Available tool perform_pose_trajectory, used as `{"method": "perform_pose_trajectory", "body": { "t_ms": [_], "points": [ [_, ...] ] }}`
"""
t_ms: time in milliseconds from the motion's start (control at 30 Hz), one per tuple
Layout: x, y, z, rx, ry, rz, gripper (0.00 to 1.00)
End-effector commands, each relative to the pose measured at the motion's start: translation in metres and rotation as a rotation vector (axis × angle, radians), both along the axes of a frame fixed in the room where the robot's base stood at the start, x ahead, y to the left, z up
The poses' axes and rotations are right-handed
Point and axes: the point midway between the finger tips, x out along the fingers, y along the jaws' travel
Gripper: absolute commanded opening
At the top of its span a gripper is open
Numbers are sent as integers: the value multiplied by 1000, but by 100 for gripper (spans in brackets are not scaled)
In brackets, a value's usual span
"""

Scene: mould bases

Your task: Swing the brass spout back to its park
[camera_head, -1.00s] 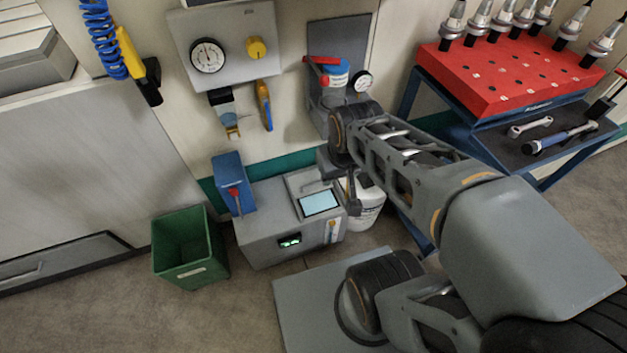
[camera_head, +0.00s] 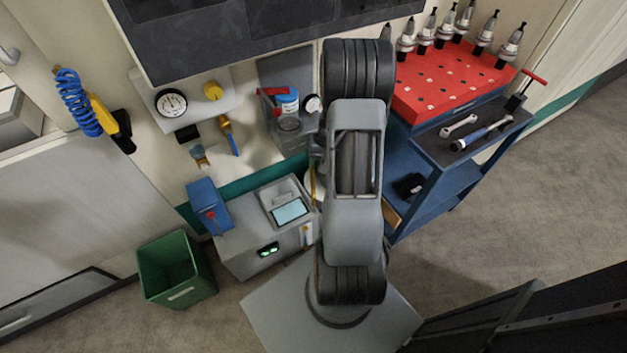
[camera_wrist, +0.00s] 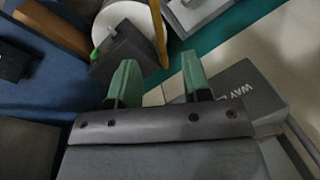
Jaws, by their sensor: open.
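A thin brass-coloured bar, which looks like the spout (camera_wrist: 158,32), runs down from the top edge in the wrist view, in front of a round white container (camera_wrist: 126,22). A short brass-coloured piece also shows beside my arm in the head view (camera_head: 313,184). My gripper (camera_wrist: 160,82) has two green fingers spread apart with nothing between them. The bar's lower end is beyond the fingertips, with a visible gap. In the head view my arm hides the gripper and most of the white container. I cannot make out the park.
A grey box lettered "WAY L" (camera_wrist: 240,92) lies close to the right finger. A dark block with a green knob (camera_wrist: 112,52) is at upper left. In the head view are a grey machine with a screen (camera_head: 262,232), a green bin (camera_head: 177,270) and a blue cart (camera_head: 440,180).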

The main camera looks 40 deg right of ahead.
Motion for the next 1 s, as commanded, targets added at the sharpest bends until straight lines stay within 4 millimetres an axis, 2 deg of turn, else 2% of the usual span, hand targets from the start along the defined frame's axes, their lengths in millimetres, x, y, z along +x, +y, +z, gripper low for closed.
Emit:
{"method": "perform_pose_trajectory", "body": {
  "t_ms": [167, 500, 700, 1000],
  "points": [
    [-1, -6, -22, 9, 6, -21, 44],
    [6, 4, -86, 9, 6, -22, 44],
    [9, 10, -117, 10, 7, -20, 44],
    [12, 14, -141, 8, 4, -22, 44]
  ]
}}
